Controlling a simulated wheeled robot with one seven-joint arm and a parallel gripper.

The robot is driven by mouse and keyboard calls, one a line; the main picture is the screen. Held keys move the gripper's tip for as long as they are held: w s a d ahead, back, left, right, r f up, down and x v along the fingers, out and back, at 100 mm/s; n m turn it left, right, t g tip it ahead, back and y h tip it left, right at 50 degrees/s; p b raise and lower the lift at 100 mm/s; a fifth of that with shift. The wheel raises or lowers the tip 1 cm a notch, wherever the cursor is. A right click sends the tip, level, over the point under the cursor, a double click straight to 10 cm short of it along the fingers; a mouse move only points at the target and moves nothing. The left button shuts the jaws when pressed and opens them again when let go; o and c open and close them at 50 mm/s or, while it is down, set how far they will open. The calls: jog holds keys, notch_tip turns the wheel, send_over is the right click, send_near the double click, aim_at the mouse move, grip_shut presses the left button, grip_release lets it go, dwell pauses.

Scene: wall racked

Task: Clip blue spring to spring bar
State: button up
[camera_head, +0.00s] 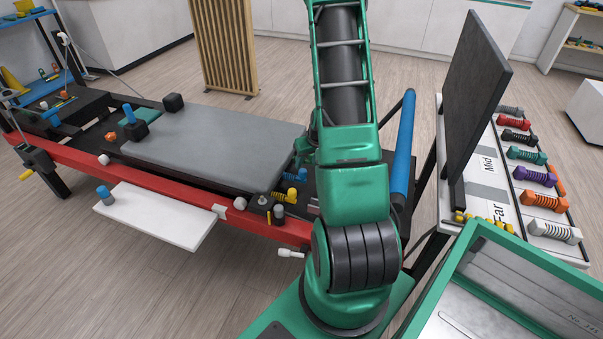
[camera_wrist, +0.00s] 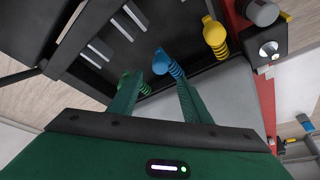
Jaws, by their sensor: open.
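In the wrist view the blue spring (camera_wrist: 166,64) has a rounded blue end and a short coil running toward the grey carriage edge. My gripper (camera_wrist: 160,86) is open, its green fingers pointing toward the springs. The blue spring shows just beyond the fingertips, nearer the right finger; I cannot tell whether they touch. A green spring (camera_wrist: 144,88) shows by the left finger, partly hidden. A dark slotted part (camera_wrist: 100,48) lies beyond the springs, perhaps the spring bar. In the head view blue spring parts (camera_head: 300,174) show beside my arm, which hides most of the gripper.
A yellow spring (camera_wrist: 215,36) is right of the blue one. The grey carriage (camera_head: 215,145) lies on a red-railed reformer (camera_head: 150,178). A blue padded bar (camera_head: 403,143) stands right of my arm.

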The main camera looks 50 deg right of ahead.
aim_at(303, 171)
jog(key=x, duration=0.9)
